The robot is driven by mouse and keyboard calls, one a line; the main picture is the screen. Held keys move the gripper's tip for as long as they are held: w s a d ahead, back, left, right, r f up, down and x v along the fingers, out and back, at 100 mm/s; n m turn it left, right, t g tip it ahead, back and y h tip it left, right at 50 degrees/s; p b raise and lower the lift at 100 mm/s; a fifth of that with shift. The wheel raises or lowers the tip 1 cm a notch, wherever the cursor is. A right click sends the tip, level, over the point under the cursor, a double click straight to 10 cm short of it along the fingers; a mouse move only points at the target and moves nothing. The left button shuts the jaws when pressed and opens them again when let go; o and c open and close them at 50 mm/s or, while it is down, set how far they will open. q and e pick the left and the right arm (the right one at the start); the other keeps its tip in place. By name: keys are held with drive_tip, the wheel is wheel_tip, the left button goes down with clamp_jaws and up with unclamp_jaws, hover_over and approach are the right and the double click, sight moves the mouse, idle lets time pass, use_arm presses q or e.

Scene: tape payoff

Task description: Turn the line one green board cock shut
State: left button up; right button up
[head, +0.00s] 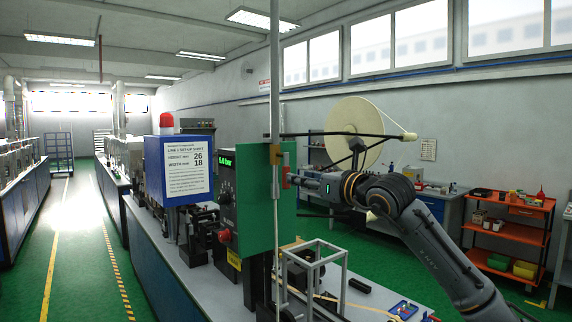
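The green board (254,205) stands upright at the near end of the line one bench. A grey vertical pipe (275,80) runs down in front of it. A small brass-coloured fitting (275,159) sits on the pipe, with a small red part (286,174), probably the cock's handle, just right of it. My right gripper (292,181) reaches in from the right with its tip at the red part. The fingers are too small and overlapped to tell whether they are open, or whether they touch it. My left gripper is not in view.
A control box with a green display (228,163) and red button stands left of the board. A large cream reel (354,133) is behind my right arm. A grey frame (315,255) stands on the bench (188,275) below. An orange shelf cart (512,235) is at right.

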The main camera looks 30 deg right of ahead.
drive_tip(key=w+p, duration=0.1)
drive_tip(key=w, duration=0.1)
drive_tip(key=w+p, duration=0.1)
drive_tip(key=w, duration=0.1)
drive_tip(key=w+p, duration=0.1)
drive_tip(key=w, duration=0.2)
drive_tip(key=shift+a, duration=0.35)
clamp_jaws()
